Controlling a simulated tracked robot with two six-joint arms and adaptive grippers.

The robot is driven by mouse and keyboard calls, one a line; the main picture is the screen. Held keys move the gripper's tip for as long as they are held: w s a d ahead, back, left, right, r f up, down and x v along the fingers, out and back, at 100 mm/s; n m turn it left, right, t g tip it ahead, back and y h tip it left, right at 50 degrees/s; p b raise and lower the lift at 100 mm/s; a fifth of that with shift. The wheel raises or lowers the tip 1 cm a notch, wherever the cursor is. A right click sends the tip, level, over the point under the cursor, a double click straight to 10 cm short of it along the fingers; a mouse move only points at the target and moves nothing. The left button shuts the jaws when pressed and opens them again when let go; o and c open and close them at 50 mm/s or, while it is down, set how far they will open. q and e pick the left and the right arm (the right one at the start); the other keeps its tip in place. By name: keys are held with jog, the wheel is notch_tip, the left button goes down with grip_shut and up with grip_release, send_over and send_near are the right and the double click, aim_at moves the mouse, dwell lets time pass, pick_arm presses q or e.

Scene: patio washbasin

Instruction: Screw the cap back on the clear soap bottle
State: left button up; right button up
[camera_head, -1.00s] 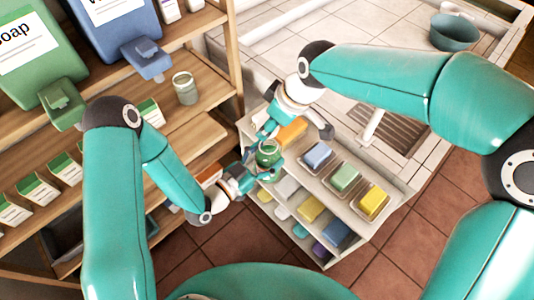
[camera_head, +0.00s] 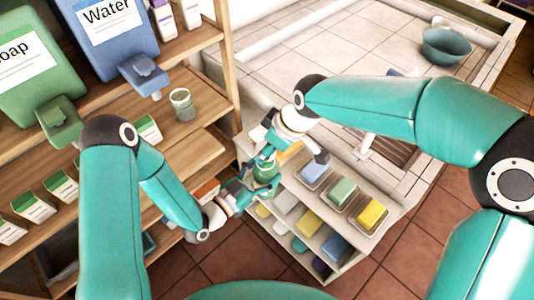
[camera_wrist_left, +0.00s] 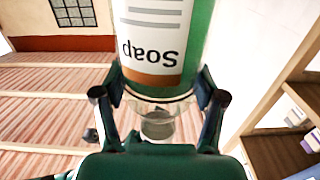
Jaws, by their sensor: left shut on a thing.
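The clear soap bottle (camera_head: 264,173), with green liquid inside, is between my two grippers above the small shelf unit. My left gripper (camera_head: 250,184) is shut on its side. In the left wrist view the bottle (camera_wrist_left: 160,60) shows an upside-down "Soap" label between the fingers of my left gripper (camera_wrist_left: 160,100). A grey round part shows below its clear end; I cannot tell whether it is the cap. My right gripper (camera_head: 266,154) is directly over the bottle's top and hides it. I cannot tell whether its fingers are shut or hold the cap.
A glass jar (camera_head: 181,105) stands on the wooden shelf at left, below the blue water dispenser (camera_head: 110,35) and near the green soap dispenser (camera_head: 40,70). Soap bars in trays (camera_head: 342,191) top the small unit. A teal bowl (camera_head: 446,46) sits on the tiled basin.

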jog(key=shift+f, duration=0.1)
jog(key=shift+f, duration=0.85)
jog(key=shift+f, duration=0.6)
jog(key=o, duration=0.7)
jog(key=shift+r, duration=0.15)
jog(key=shift+r, duration=2.2)
jog(key=shift+c, duration=0.4)
